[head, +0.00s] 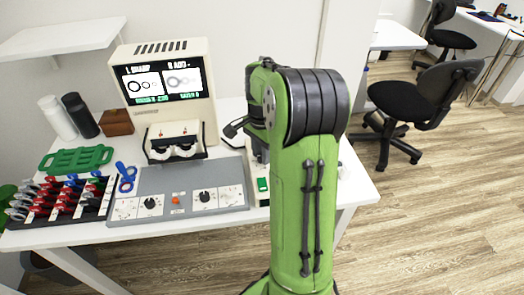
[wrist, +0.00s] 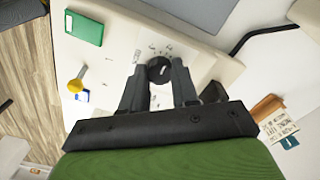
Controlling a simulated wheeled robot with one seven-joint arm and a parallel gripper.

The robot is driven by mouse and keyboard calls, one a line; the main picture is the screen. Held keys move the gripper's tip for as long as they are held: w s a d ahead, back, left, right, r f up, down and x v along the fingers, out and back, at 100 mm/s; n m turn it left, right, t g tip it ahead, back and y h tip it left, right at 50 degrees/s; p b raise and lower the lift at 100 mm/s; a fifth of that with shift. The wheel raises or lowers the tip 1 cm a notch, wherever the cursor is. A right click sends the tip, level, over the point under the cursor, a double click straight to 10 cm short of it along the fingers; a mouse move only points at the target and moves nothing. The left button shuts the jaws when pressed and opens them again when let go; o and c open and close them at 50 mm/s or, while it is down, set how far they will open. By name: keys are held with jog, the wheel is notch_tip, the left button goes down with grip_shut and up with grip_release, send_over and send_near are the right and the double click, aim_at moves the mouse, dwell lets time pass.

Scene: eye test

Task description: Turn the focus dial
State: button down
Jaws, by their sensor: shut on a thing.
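In the wrist view a round black dial (wrist: 158,70) sits on a pale panel with small printed marks around it. My gripper (wrist: 158,73) has one dark finger at each side of the dial and is shut on it. In the head view my green arm hides the gripper and this dial. A grey console (head: 180,183) on the white table carries two other black dials, a left one (head: 150,203) and a right one (head: 204,196). I see no readable label naming the focus dial. A monitor (head: 163,83) shows ring pictures and green text.
A pale unit with a green patch (head: 263,184) stands beside the console, partly behind my arm. A rack of red, blue and grey pieces (head: 62,200) is at the left. A yellow knob (wrist: 75,86) is near the gripped dial.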

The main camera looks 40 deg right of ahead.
jog(key=shift+r, duration=0.1)
jog(key=n+p, duration=0.2)
jog(key=n, duration=0.2)
jog(key=shift+p, duration=0.35)
jog(key=shift+n+p, duration=0.95)
jog(key=shift+n, duration=1.25)
jog(key=shift+w, duration=0.1)
jog(key=c, duration=0.8)
grip_release()
jog(key=shift+c, duration=0.2)
notch_tip(320, 180, up, 16)
jog(key=p, duration=0.5)
jog(key=shift+f, duration=0.2)
